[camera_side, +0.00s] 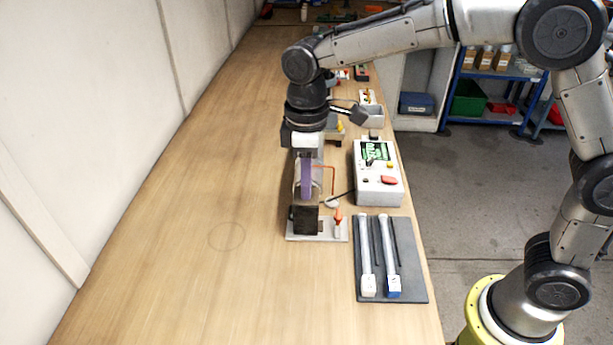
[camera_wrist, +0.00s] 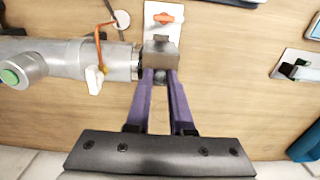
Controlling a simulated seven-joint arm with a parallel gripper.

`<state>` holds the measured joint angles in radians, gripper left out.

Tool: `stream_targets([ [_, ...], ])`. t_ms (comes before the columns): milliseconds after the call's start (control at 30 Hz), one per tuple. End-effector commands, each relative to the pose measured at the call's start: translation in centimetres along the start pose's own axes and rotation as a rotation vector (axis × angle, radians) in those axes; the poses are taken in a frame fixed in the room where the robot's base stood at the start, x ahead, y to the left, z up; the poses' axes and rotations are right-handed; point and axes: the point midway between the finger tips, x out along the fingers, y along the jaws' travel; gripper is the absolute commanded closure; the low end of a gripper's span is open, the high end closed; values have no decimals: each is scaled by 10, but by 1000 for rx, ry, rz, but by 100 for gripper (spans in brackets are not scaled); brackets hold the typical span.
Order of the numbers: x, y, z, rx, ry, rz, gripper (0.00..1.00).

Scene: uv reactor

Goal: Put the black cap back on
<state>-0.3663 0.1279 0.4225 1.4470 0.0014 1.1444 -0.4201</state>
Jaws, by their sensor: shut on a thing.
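My gripper (camera_wrist: 160,76), with purple fingers, points down at the end of the silver reactor tube (camera_wrist: 95,60) in the wrist view. Its fingertips are shut on the black cap (camera_wrist: 160,48), a blocky piece that looks grey-brown there. The cap is at the tube's right end, in line with it; I cannot tell whether it is fully seated. In the side view the cap (camera_side: 305,221) is a dark block low above a pale base plate (camera_side: 330,238), below my gripper (camera_side: 306,200). My gripper and wrist hide most of the tube in the side view.
An orange-red handle (camera_wrist: 164,18) is on the base plate beside the cap. A control box (camera_side: 378,175) with a green screen stands to the right. A dark mat (camera_side: 410,285) holds two pale tubes (camera_side: 367,255). The bench at left is clear.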

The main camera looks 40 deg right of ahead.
Motion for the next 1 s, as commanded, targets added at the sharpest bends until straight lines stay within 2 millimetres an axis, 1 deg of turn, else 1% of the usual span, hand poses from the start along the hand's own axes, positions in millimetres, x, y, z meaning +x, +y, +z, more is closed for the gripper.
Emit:
stream_targets([
  [33, 1, 0, 0, 0, -1, 0, 100],
  [67, 1, 0, 0, 0, 0, 0, 78],
  [100, 1, 0, 0, 0, 0, 0, 70],
  [233, 1, 0, 0, 0, 0, 0, 47],
  [267, 1, 0, 0, 0, 0, 0, 44],
  [533, 1, 0, 0, 0, 0, 0, 44],
  [667, -7, 0, -1, 0, 3, 1, 44],
  [767, -20, 0, -1, 0, 4, 2, 44],
  [867, -41, 0, -1, 0, 5, 2, 44],
  [1000, -73, 1, -1, 0, 5, 2, 44],
])
